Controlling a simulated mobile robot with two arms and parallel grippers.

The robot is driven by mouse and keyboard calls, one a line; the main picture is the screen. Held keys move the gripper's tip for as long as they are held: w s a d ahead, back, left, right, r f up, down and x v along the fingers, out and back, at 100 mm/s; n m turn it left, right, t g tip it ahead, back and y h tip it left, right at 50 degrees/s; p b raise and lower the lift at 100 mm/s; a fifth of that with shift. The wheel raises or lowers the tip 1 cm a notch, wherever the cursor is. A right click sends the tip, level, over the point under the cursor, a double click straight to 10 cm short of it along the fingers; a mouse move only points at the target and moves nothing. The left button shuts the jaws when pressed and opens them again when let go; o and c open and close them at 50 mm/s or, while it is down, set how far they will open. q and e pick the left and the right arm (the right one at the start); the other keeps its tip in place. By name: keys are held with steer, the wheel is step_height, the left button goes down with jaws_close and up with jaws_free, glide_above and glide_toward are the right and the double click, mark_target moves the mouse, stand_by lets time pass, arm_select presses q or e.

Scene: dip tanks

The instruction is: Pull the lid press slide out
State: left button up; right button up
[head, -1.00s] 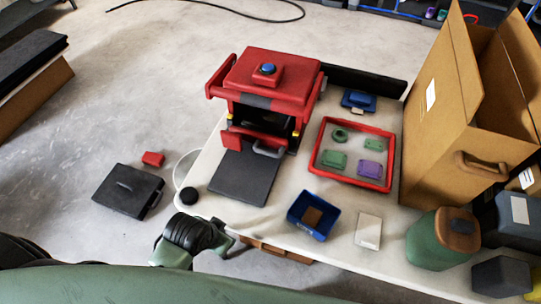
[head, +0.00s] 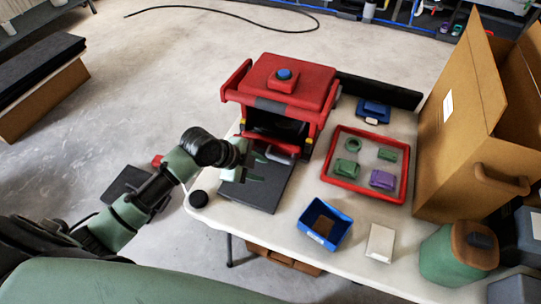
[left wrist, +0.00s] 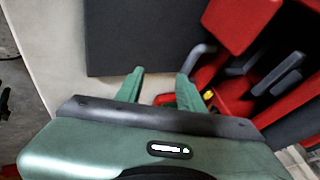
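The red lid press (head: 285,85) stands on the white table, with a blue button on top. Its dark flat plate (head: 255,190) lies in front of the opening. A grey bar handle (head: 283,151) is at the front of the press; it also shows in the left wrist view (left wrist: 201,56), just beyond the right fingertip. My left gripper (head: 265,168) is over the plate, left of the handle. In the left wrist view its green fingers (left wrist: 161,80) are apart with nothing between them. I cannot tell whether a finger touches the handle. My right gripper is not in view.
A red tray (head: 337,183) with small green and purple parts stands right of the press. A blue bin (head: 325,224), a white box (head: 380,243) and a green canister (head: 455,256) are along the front. A cardboard box (head: 455,155) stands at the right.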

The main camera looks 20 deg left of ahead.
mark_target(273, 157)
arm_select(q)
steer(key=w+a+r+m, duration=0.2)
steer(key=w, duration=0.2)
steer(key=shift+t, duration=0.3)
steer(key=x, duration=0.7)
steer(key=shift+w+f+p, duration=0.1)
steer(key=shift+w+p, duration=0.1)
steer(key=shift+p, duration=0.2)
jaws_close()
stand_by(0.5)
